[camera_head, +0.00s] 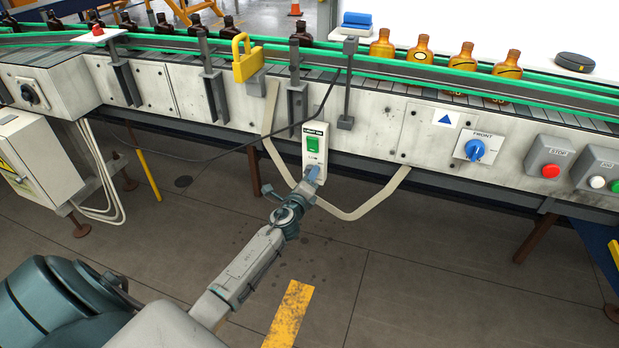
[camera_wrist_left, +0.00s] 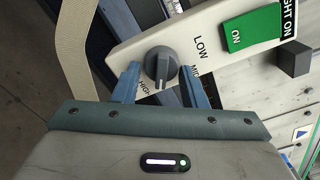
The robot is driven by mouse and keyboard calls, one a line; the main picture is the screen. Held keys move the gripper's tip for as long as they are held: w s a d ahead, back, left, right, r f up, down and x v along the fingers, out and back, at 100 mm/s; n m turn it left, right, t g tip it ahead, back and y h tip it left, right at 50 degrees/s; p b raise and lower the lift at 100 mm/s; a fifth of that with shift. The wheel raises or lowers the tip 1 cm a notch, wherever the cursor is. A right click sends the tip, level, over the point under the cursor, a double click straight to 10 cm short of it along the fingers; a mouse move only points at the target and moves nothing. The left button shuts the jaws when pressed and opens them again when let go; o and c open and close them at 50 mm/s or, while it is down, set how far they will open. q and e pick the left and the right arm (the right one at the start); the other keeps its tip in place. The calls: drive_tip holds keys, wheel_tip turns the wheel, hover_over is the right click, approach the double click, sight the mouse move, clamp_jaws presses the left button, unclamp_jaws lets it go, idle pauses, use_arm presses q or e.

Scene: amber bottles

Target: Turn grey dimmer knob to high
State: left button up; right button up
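The grey dimmer knob (camera_wrist_left: 160,65) is on a pale switch panel (camera_wrist_left: 122,45) in the left wrist view. Its white pointer line points down in that picture, between the printed words MID and HIGH; LOW is at upper right. My left gripper (camera_head: 313,174) is at the lower end of the panel in the head view, its blue fingers hiding the knob there. In the wrist view the fingers are apart, one on each side of the knob. A narrow gap seems to show; contact is unclear. My right gripper is not in view.
A green ON switch (camera_head: 313,145) sits above the knob on the panel. A blue rotary knob (camera_head: 474,150) and red stop button (camera_head: 551,171) are to the right.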

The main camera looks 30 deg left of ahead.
use_arm(q)
drive_tip(key=shift+o, duration=1.2)
drive_tip(key=v, duration=1)
drive_tip(key=shift+s, duration=0.4)
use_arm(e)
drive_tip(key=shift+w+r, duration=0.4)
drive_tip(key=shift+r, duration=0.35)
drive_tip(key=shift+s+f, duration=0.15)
use_arm(q)
drive_tip(key=shift+f, duration=0.1)
